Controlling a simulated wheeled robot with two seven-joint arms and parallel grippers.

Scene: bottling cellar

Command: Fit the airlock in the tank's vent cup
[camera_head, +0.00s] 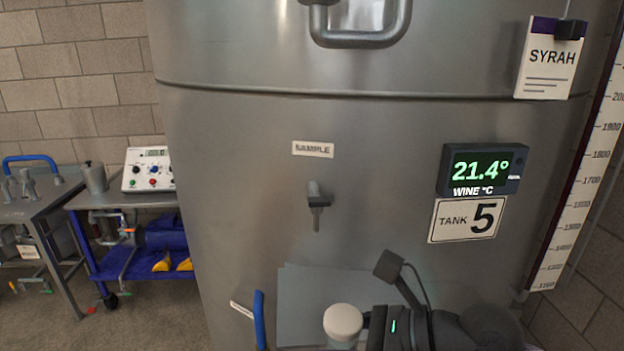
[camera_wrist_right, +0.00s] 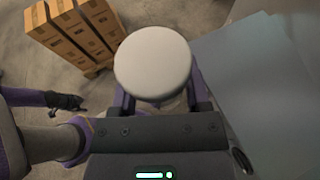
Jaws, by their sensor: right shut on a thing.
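My right gripper (camera_head: 364,326) is low in the head view, in front of the tank (camera_head: 240,180). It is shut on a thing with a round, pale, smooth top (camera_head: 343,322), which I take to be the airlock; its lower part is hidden. In the right wrist view the same pale round top (camera_wrist_right: 153,65) sits between the fingers (camera_wrist_right: 160,100) and hides their tips. The tank is a large grey steel cylinder. I cannot make out a vent cup in either view.
A sample valve (camera_head: 316,205) sticks out of the tank. A temperature display (camera_head: 482,169) and a TANK 5 sign (camera_head: 466,219) are right of it. A grey flat panel (camera_head: 300,300) and a blue handle (camera_head: 259,318) are low ahead.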

